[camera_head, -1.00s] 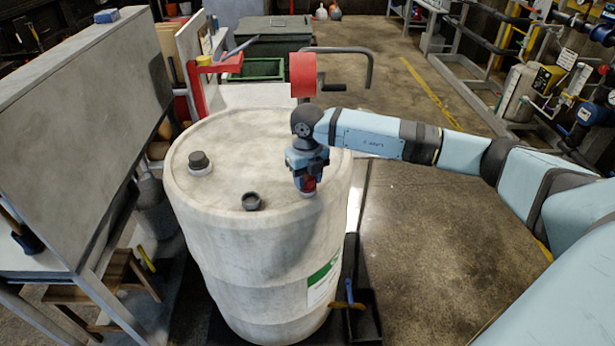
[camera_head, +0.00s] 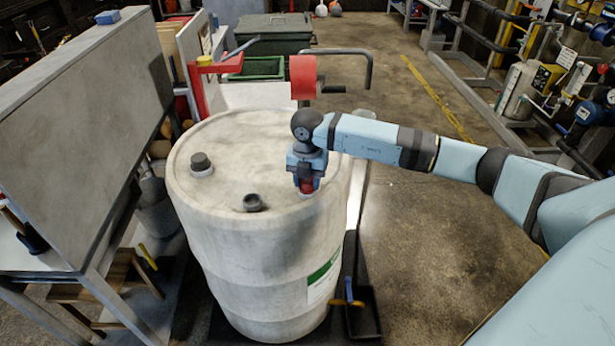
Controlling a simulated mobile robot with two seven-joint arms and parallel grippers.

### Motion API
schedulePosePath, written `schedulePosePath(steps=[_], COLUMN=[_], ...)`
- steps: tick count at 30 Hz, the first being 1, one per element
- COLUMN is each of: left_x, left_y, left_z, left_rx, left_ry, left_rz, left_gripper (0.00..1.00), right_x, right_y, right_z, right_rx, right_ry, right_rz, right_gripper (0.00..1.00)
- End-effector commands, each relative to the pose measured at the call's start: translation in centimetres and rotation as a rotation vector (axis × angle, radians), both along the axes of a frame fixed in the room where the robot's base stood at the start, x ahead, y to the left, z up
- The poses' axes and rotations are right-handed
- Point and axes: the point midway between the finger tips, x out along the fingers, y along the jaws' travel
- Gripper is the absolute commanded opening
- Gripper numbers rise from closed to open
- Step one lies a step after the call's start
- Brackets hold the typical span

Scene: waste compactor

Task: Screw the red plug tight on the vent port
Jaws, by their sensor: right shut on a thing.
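A large off-white drum (camera_head: 245,270) stands upright in the middle. My right gripper (camera_head: 306,184) points down at the right part of the drum's top and is shut on the red plug (camera_head: 306,186). The plug shows only in part between the fingers. It sits at a pale fitting on the drum top, which I take for the vent port (camera_head: 306,194). The fingers hide most of the port, so I cannot tell how deep the plug sits. My left gripper is not in view.
A black cap (camera_head: 201,163) and a short, dark open spout (camera_head: 253,202) stand on the drum top. A red part with a crank (camera_head: 303,77) rises behind the drum. A grey panelled bench (camera_head: 85,130) is close on the left. The floor on the right is clear.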

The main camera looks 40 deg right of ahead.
Motion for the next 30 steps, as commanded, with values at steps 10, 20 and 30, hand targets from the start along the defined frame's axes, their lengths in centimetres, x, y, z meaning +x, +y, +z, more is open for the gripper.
schedulePosePath(steps=[10,20,30], left_x=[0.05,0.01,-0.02], left_y=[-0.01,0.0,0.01], left_z=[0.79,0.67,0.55], left_rx=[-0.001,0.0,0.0], left_ry=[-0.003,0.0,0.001], left_rz=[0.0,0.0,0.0], left_gripper=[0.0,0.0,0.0], right_x=[-0.01,0.0,0.01], right_y=[-0.01,0.0,-0.01], right_z=[0.01,0.02,0.0], right_rx=[0.0,0.0,0.0], right_ry=[0.0,0.0,0.0], right_rz=[-0.171,-0.169,-0.164], right_gripper=[0.16,0.7,0.66])
